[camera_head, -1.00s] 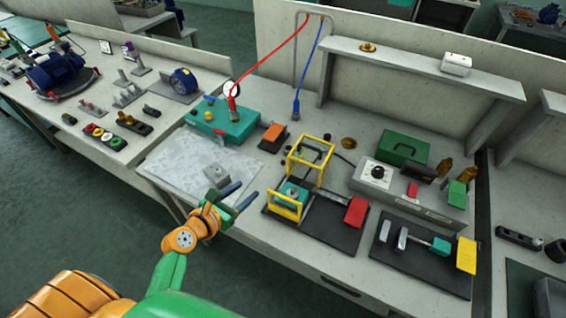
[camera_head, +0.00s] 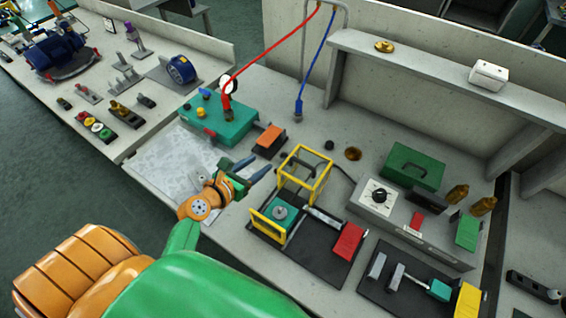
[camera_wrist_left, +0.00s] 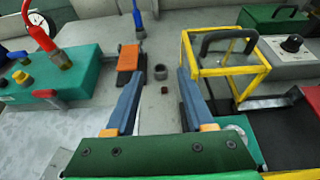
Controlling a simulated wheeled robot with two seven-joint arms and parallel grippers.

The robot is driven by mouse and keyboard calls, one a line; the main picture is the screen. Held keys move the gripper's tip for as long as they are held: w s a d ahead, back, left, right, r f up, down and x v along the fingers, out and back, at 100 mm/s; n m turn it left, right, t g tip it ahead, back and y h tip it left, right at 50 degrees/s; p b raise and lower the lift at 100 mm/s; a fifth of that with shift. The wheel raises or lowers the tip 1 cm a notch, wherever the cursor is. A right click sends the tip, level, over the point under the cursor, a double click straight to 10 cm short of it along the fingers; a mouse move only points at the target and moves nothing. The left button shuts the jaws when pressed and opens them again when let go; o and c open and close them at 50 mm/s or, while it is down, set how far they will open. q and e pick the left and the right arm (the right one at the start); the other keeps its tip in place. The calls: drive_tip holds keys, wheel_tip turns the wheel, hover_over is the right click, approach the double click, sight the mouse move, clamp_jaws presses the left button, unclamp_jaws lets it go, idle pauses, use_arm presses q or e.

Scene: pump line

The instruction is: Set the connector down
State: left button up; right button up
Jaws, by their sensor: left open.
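My left gripper (camera_head: 262,165) is open over the bench, left of the yellow wire frame (camera_head: 318,178). Nothing shows held between its fingers in the left wrist view (camera_wrist_left: 160,76). I cannot tell for certain which part is the connector. A blue hose ends in a blue connector (camera_head: 298,107) standing upright behind the orange block (camera_head: 269,138). It also shows in the wrist view (camera_wrist_left: 138,20), beyond the left finger. A red hose ends in a red connector (camera_head: 227,104) on the teal box (camera_head: 237,130). My right gripper is out of view.
The teal block in a yellow bracket (camera_head: 282,214) stands close on the right. A pale patterned sheet (camera_head: 165,163) lies left. A grey dial box (camera_head: 378,197) stands farther right.

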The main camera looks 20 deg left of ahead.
use_arm(q)
wheel_tip(320, 180, down, 3)
drive_tip(key=b, duration=1)
approach(275, 171)
drive_tip(key=shift+w+f, duration=0.65)
drive_tip(key=shift+f, duration=0.2)
drive_tip(key=shift+w+d, duration=0.1)
drive_tip(key=shift+w, duration=0.25)
drive_tip(key=x, duration=0.4)
drive_tip(key=b+x, duration=0.1)
drive_tip(key=x, duration=0.1)
drive_tip(key=shift+w+d+r, duration=0.15)
drive_tip(key=shift+w+r, duration=0.05)
drive_tip(key=shift+c, duration=0.2)
drive_tip(key=shift+s+r, duration=0.1)
clamp_jaws()
